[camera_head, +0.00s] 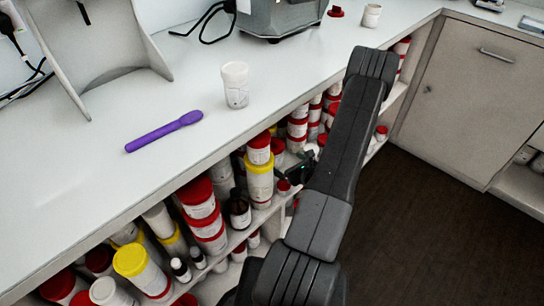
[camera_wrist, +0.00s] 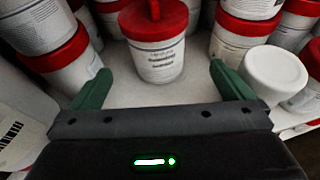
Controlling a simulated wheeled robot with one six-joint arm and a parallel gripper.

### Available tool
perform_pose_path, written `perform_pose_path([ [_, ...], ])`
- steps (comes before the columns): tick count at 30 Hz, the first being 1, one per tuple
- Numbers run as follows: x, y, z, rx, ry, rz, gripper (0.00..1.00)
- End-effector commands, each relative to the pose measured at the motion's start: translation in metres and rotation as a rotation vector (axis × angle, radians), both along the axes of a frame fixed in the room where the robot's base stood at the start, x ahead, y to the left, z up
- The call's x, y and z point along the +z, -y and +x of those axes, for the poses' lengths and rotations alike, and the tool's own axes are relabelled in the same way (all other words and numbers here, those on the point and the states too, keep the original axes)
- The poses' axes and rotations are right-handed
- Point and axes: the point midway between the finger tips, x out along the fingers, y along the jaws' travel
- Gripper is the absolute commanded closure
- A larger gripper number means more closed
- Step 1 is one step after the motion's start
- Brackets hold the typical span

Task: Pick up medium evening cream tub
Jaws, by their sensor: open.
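A white tub with a red lid (camera_wrist: 155,62) stands upright on the shelf in the wrist view. It is centred ahead of my gripper (camera_wrist: 160,72), whose green fingers are spread apart on either side of the view. The tub looks just beyond the fingertips, and nothing is held. Its label is too small to read, so I cannot tell whether it is the evening cream. In the head view my gripper (camera_head: 294,170) reaches into the shelf under the counter, its fingers mostly hidden among the tubs.
Red-lidded tubs (camera_wrist: 55,55) crowd both sides, and a plain white tub (camera_wrist: 272,76) sits close by the right finger. In the head view, the counter (camera_head: 190,85) holds a white cup (camera_head: 235,88) and a purple spatula (camera_head: 163,132).

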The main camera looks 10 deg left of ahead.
Motion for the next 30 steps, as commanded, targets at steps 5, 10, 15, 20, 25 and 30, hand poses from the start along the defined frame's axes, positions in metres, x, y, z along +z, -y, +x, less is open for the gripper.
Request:
perform_pose_path([
  [5, -0.007, -0.013, 0.013, 0.000, -0.001, 0.001, 0.00],
  [10, -0.010, -0.019, 0.018, 0.000, 0.000, 0.000, 0.00],
  [15, -0.017, -0.037, 0.031, 0.002, 0.002, 0.000, 0.00],
  [20, -0.024, -0.051, 0.044, 0.000, -0.001, 0.001, 0.00],
  [25, -0.024, -0.053, 0.046, -0.001, 0.000, 0.001, 0.00],
  [30, -0.024, -0.053, 0.046, -0.001, 0.000, 0.000, 0.20],
])
